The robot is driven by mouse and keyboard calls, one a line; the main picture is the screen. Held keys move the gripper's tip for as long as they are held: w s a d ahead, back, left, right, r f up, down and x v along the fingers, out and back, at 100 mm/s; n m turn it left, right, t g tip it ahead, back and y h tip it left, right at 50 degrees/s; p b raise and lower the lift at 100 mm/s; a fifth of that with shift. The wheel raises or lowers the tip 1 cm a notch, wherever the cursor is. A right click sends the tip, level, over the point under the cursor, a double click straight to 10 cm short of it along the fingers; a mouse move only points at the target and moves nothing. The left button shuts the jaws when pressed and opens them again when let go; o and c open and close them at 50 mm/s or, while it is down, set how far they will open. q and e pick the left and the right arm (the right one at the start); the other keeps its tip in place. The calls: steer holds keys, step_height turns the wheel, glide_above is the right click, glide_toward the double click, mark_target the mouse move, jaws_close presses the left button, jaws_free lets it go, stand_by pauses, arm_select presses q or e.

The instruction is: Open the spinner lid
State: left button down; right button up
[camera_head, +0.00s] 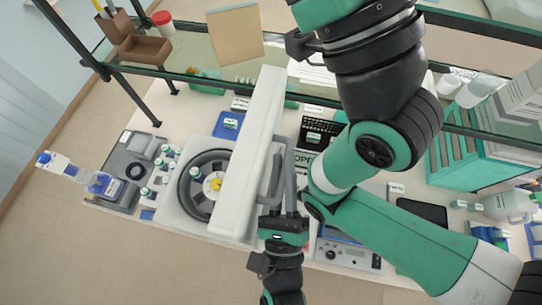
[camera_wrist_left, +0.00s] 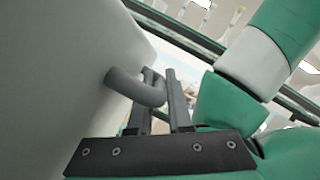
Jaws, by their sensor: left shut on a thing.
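The spinner (camera_head: 170,205) is a white box with a dark round rotor (camera_head: 192,192) exposed inside. Its white lid (camera_head: 262,130) stands raised, nearly upright, along the right side of the rotor. My left gripper (camera_head: 284,185) is on the lid's outer face, shut on its grey handle. In the left wrist view the fingers (camera_wrist_left: 160,85) close around the curved grey handle (camera_wrist_left: 122,82), with the pale lid (camera_wrist_left: 60,70) filling the left side. The right gripper's fingers are not in view.
A blue-labelled bottle (camera_head: 98,184) is at the far left. A glass shelf (camera_head: 210,62) runs above the bench, and a teal rack (camera_head: 470,160) stands right.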

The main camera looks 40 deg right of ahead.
arm_select(q)
steer(key=shift+s+d+f, duration=0.1)
steer(key=shift+s+d, duration=0.15)
steer(key=shift+s, duration=0.05)
steer(key=c, duration=1.1)
jaws_free()
steer(key=b+v, duration=0.4)
steer(key=v, duration=0.7)
steer(key=shift+s+a+f, duration=0.1)
steer(key=shift+a+f, duration=0.05)
steer(key=shift+a, duration=0.1)
